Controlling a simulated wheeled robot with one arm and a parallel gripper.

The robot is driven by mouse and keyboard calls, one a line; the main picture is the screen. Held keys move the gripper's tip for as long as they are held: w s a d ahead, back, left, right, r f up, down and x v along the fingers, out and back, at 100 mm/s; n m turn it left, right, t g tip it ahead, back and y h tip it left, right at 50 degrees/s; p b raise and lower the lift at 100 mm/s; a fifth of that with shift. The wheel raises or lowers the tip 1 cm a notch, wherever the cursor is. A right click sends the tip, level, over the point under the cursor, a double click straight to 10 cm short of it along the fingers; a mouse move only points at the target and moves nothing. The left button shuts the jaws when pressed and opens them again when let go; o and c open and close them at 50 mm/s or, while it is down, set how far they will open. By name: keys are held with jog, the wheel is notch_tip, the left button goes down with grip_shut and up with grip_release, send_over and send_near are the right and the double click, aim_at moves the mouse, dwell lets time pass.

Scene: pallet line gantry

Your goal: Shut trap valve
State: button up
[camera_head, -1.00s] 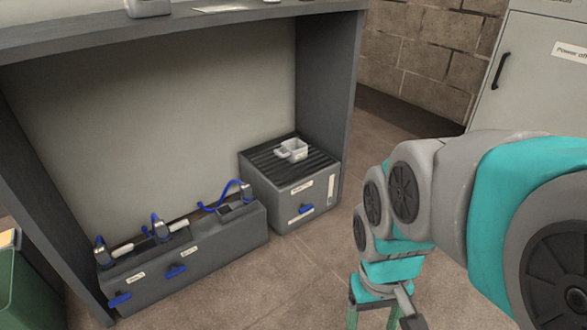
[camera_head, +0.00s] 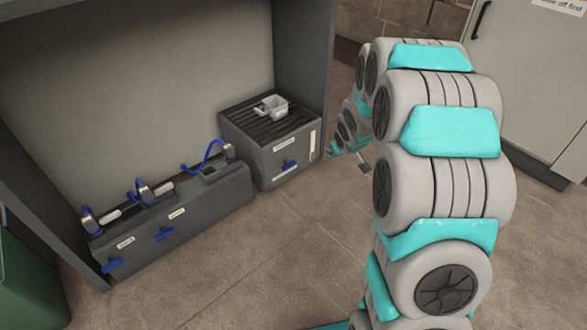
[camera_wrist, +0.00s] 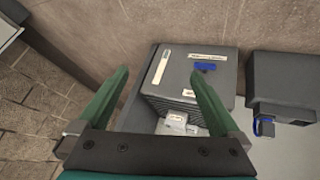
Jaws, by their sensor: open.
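A grey box with a slatted top (camera_head: 260,128) stands at the right end of the bay. It has one blue lever handle (camera_head: 289,165) on its front, between two pale labels too small to read. The handle also shows in the wrist view (camera_wrist: 205,67), lying roughly level. A longer grey box (camera_head: 215,205) to the left carries two more blue handles, (camera_head: 113,265) and (camera_head: 164,233), with small labels. I cannot tell by label which is the trap valve. My gripper (camera_wrist: 160,73) is open and empty, above and apart from the slatted box's front.
Blue hoses (camera_head: 205,155) and metal fittings stand on the long box. The bay's right side panel (camera_head: 305,60) rises beside the slatted box. Bare floor (camera_head: 230,275) lies in front.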

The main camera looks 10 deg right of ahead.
jog(key=w+f+t, duration=0.1)
jog(key=w+f, duration=0.3)
jog(key=w, duration=0.1)
jog(key=n+t+y+p, duration=0.2)
jog(key=n+t+y, duration=0.1)
jog(key=t+y, duration=0.55)
send_near(291, 167)
jog(key=shift+w+g+y, duration=0.55)
jog(key=shift+w+y, duration=0.3)
jog(key=shift+w, duration=0.2)
jog(key=shift+b+x, duration=0.65)
jog(key=shift+x, duration=2.75)
jog(key=shift+d+r, duration=0.1)
jog(key=c, duration=1.2)
